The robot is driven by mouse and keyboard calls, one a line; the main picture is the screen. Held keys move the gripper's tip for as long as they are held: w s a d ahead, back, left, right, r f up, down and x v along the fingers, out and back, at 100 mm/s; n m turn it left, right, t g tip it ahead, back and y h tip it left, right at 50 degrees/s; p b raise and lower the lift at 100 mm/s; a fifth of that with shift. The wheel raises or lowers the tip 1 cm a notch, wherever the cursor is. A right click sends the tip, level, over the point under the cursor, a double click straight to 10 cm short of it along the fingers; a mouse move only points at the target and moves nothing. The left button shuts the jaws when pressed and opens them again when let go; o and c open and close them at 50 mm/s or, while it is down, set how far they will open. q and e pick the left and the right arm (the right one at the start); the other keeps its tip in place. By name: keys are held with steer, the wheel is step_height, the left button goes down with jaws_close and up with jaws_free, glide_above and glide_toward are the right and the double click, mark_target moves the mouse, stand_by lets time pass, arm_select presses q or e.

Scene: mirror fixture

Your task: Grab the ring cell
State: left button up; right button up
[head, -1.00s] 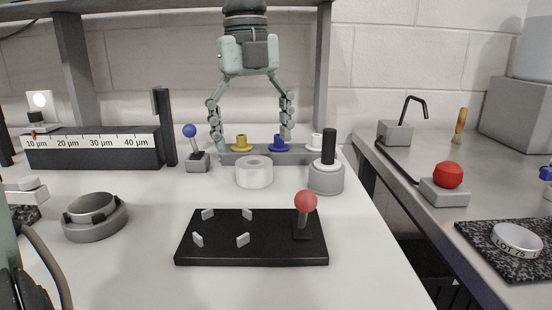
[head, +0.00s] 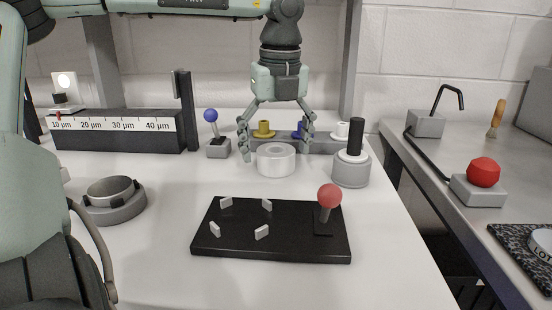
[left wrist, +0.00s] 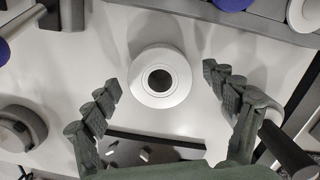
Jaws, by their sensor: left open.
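The ring cell (head: 277,161), a short white cylinder with a round hole in its top, stands on the white bench in the head view. In the left wrist view it shows from above (left wrist: 160,98), with a dark centre hole. My left gripper (head: 276,154) is open and points down at it, with one finger to each side in the head view. In the left wrist view the fingertips (left wrist: 161,78) are spread wider than the ring cell, and a gap shows on both sides. My right gripper is not in view.
A black plate (head: 270,245) with several white pegs and a red-ball lever (head: 330,196) lies in front. A grey base with a black post (head: 355,140) stands close on the right. A rack with coloured spools (head: 263,130) is behind. A grey ring fixture (head: 114,208) is at left.

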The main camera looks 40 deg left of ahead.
arm_select(q)
steer(key=c, duration=1.4)
steer(key=shift+c, duration=0.3)
steer(key=shift+r, duration=0.15)
